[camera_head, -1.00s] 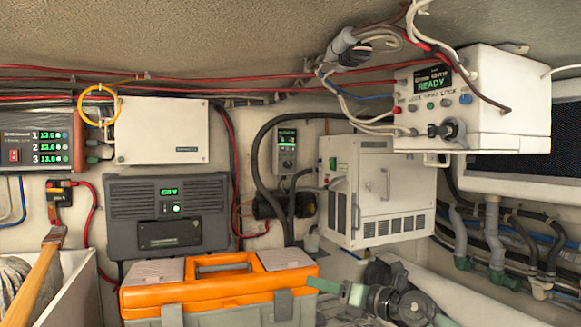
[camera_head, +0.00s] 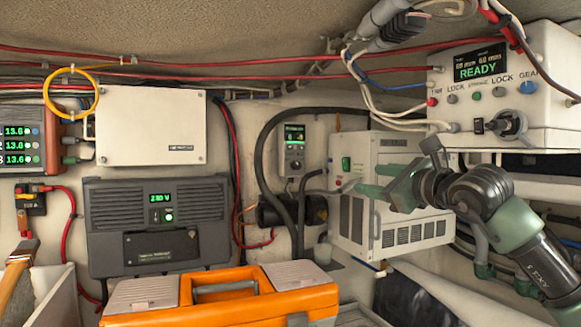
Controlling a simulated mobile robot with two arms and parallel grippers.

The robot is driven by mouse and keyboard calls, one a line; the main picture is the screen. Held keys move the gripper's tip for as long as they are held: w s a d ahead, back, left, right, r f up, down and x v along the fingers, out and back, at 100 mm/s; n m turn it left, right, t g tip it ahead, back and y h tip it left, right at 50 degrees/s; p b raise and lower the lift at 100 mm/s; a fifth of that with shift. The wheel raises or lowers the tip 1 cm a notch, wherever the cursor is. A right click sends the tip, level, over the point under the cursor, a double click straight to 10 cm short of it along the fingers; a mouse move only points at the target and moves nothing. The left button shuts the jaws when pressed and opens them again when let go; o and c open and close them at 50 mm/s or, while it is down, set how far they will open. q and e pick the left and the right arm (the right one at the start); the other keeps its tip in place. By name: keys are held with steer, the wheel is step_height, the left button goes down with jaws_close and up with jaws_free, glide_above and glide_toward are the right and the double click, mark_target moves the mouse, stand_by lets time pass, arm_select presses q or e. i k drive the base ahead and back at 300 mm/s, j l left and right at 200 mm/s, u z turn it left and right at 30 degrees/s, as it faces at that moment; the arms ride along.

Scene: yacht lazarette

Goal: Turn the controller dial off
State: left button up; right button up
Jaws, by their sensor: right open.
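A small grey wall controller (camera_head: 293,150) with a green-lit display hangs on the back wall, left of the white cabinet. Its round dial (camera_head: 296,165) is on the lower part of its face; its setting is too small to read. My right gripper (camera_head: 372,183) reaches in from the lower right and points left toward the controller. It is open, with nothing seen between its green fingers. It is apart from the dial, in front of the white cabinet (camera_head: 345,222), and hides part of the cabinet's front. My left gripper is not in view.
A white box (camera_head: 550,100) reading READY, with knobs and hanging cables, is at upper right. Black hoses (camera_head: 262,165) loop beside the controller. A dark grey unit (camera_head: 105,225) is on the left wall. An orange toolbox (camera_head: 235,300) stands in front below.

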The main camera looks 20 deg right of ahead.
mark_target(295, 165)
steer(key=i+j, duration=0.1)
steer(key=i, duration=0.4)
steer(key=i+j, duration=0.1)
steer(key=i, duration=0.45)
